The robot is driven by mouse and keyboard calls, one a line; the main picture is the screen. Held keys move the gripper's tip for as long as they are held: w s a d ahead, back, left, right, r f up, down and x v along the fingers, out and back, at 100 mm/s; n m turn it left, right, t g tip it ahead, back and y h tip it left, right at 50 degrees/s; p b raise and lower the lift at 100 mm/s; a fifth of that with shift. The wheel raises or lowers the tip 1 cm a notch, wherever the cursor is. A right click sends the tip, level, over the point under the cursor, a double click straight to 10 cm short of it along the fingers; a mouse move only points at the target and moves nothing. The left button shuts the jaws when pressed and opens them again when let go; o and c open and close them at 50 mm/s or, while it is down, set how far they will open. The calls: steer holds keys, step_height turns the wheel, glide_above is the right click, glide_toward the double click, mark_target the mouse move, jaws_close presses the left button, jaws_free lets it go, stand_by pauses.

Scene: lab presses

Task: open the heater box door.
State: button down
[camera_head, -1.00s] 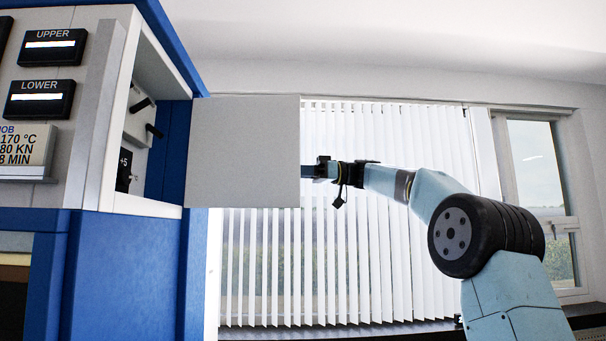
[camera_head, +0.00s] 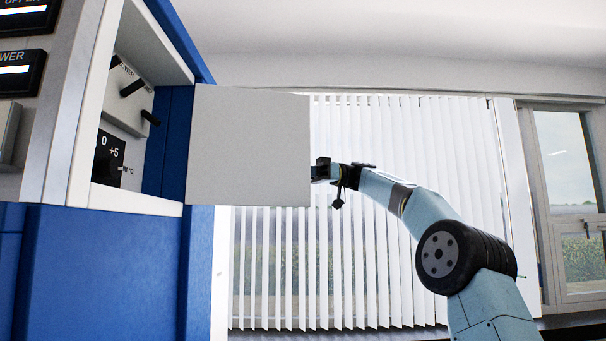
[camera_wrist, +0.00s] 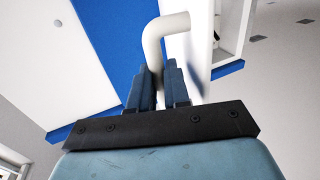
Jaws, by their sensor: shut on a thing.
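The heater box door (camera_head: 248,145) is a plain light grey panel that stands swung out from the blue cabinet, with the box open beside it. The heater box (camera_head: 125,110) has a white frame, and black knobs and a dial with "0" and "+5" show inside it. My gripper (camera_head: 322,170) is at the door's right edge, partly hidden behind it. In the wrist view, my gripper (camera_wrist: 160,78) has its two blue fingers closed around the white bent handle (camera_wrist: 165,28). The handle's lower part is hidden between the fingers.
The blue cabinet (camera_head: 100,270) fills the left side, with black display panels (camera_head: 25,70) at the upper left. A window with white vertical blinds (camera_head: 420,180) is behind my arm, and a second window (camera_head: 570,190) is at the right. Free space shows below the door.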

steer(key=shift+s+d+r, duration=0.1)
steer(key=shift+d+r, duration=0.05)
steer(key=c, duration=1.3)
jaws_free()
steer(key=shift+d, duration=0.3)
steer(key=shift+o, duration=1)
